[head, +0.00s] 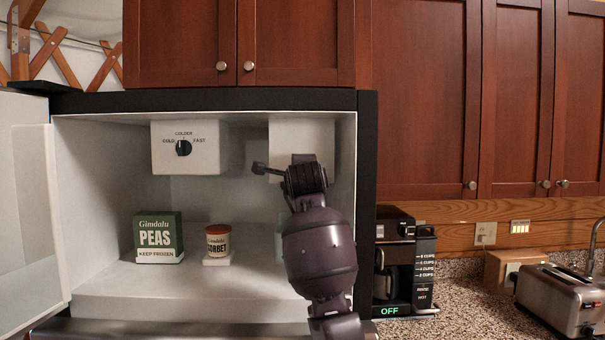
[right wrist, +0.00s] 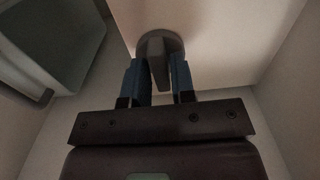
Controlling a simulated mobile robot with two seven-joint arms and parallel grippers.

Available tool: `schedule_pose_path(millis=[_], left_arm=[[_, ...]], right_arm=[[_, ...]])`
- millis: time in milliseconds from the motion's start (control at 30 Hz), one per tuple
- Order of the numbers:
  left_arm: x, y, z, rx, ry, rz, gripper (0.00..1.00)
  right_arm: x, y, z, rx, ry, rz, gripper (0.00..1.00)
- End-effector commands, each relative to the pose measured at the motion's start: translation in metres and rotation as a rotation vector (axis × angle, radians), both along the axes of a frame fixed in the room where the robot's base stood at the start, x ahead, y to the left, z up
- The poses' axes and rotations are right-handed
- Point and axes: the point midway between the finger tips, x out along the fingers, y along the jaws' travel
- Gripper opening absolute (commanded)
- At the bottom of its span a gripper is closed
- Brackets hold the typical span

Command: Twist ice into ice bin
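The freezer compartment stands open in the head view. A pale ice-maker box (head: 285,135) hangs under its ceiling at right, mostly behind my right gripper (head: 306,172). In the right wrist view, a dark grey twist knob (right wrist: 155,50) sits on a pale face. The blue fingertips of my right gripper (right wrist: 158,82) lie on either side of the knob's lever and look closed on it. The pale teal ice bin (head: 279,242) is on the freezer floor, largely hidden by my right arm; it also shows in the right wrist view (right wrist: 68,45). My left gripper is not in view.
A box with a temperature dial (head: 184,148) hangs left of the ice maker. A green peas box (head: 158,238) and a sorbet tub (head: 217,241) stand on the freezer floor. The freezer's right wall (head: 366,150) is close to my arm. A coffee maker (head: 396,262) stands outside.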

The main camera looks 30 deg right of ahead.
Motion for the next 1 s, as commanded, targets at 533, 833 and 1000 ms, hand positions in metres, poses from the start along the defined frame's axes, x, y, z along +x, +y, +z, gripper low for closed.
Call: schedule_pose_path(millis=[533,833,1000], left_arm=[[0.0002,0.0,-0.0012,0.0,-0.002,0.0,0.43],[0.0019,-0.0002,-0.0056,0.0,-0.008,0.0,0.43],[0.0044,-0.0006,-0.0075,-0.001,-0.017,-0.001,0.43]], right_arm=[[0.0001,0.0007,-0.0007,0.044,-0.026,0.001,0.0],[0.0001,0.0009,-0.001,0.217,-0.133,0.002,0.0],[0.0002,0.0011,-0.0011,0.354,-0.217,0.003,0.0]])
